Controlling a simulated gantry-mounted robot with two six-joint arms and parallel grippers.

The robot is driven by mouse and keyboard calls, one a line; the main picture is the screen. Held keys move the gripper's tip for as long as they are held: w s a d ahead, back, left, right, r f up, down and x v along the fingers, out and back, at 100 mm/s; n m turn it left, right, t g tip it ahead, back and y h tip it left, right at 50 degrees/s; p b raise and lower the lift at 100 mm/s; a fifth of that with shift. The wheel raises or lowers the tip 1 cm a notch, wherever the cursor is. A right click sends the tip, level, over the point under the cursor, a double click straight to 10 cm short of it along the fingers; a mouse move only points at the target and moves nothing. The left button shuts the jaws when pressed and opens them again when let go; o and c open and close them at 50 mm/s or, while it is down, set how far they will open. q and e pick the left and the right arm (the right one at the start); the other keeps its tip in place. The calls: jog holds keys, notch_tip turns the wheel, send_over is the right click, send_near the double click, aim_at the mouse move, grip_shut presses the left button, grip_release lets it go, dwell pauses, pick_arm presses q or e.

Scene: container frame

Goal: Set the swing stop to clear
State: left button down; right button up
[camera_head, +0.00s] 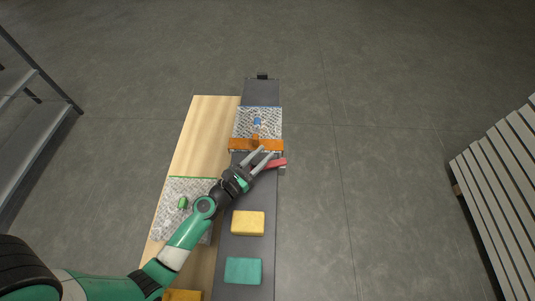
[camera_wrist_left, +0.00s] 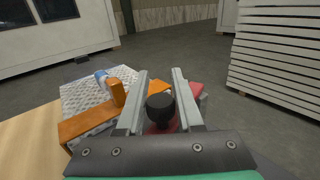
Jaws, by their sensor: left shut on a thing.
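The swing stop is a red bar (camera_head: 275,163) at the right side of the dark rail (camera_head: 262,93), just in front of an orange crosspiece (camera_head: 240,147). In the left wrist view its black knob (camera_wrist_left: 160,107) stands between the fingers, with a bit of red (camera_wrist_left: 196,89) showing behind the right finger. My left gripper (camera_head: 267,154) reaches over the rail from the left and is shut on the knob. Its fingers (camera_wrist_left: 162,76) also show in the left wrist view. The fingers hide part of the red bar. My right gripper is not in view.
Behind the crosspiece, a speckled plate (camera_head: 242,117) carries a blue piece (camera_head: 258,121). A yellow block (camera_head: 248,223) and a teal block (camera_head: 243,271) sit nearer on the rail. A green piece (camera_head: 183,202) lies on another speckled plate on the wooden board (camera_head: 208,125) at left.

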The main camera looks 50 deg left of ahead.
pick_arm(q)
jog(key=c, duration=0.5)
grip_release()
jog(key=shift+c, duration=0.2)
jog(key=shift+d, duration=0.1)
jog(key=b+v, duration=0.1)
jog(key=v, duration=1)
jog(key=shift+f, duration=0.15)
jog(key=shift+s, duration=0.25)
jog(key=shift+c, duration=0.2)
